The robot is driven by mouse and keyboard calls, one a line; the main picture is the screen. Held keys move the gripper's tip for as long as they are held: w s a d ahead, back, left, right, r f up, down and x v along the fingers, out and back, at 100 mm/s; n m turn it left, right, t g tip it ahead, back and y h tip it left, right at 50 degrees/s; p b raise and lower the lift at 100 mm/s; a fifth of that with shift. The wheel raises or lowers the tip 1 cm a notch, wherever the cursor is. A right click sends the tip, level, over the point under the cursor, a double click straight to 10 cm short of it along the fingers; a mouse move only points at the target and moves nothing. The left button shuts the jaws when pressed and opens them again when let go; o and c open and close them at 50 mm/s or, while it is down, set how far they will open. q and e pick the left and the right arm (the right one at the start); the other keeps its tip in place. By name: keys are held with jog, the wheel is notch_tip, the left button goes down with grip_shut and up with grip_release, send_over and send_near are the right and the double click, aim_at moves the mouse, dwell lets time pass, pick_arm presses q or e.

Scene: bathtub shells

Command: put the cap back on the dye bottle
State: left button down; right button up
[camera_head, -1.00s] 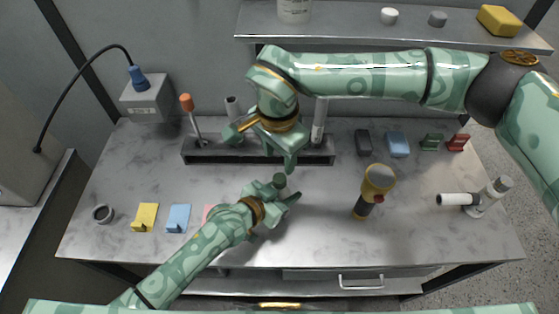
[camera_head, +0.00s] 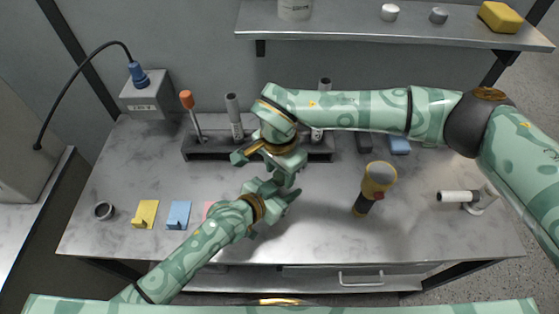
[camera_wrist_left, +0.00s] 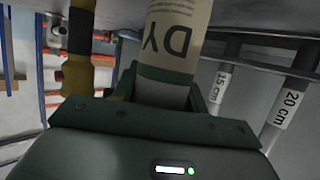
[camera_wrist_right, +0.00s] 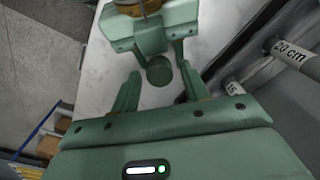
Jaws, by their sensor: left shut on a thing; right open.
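My left gripper (camera_head: 272,192) is shut on the dye bottle (camera_wrist_left: 176,42), whose cream label reads "DY" in the left wrist view. In the right wrist view a dark green round top (camera_wrist_right: 159,71), which looks like the cap, shows by the left gripper's jaws. I cannot tell how it sits on the bottle. My right gripper (camera_wrist_right: 158,90) is open, with its fingers either side of this green top and a little short of it. In the head view the right gripper (camera_head: 289,174) is close above the left one, and the bottle is hidden.
A dark rack (camera_head: 205,153) with an orange-topped tool (camera_head: 188,102) and grey tubes stands behind the grippers. Yellow (camera_head: 146,213) and blue (camera_head: 179,214) hooks lie front left.

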jog(key=shift+f, duration=0.2)
grip_shut()
jog(key=m, duration=0.3)
jog(key=shift+o, duration=0.4)
grip_release()
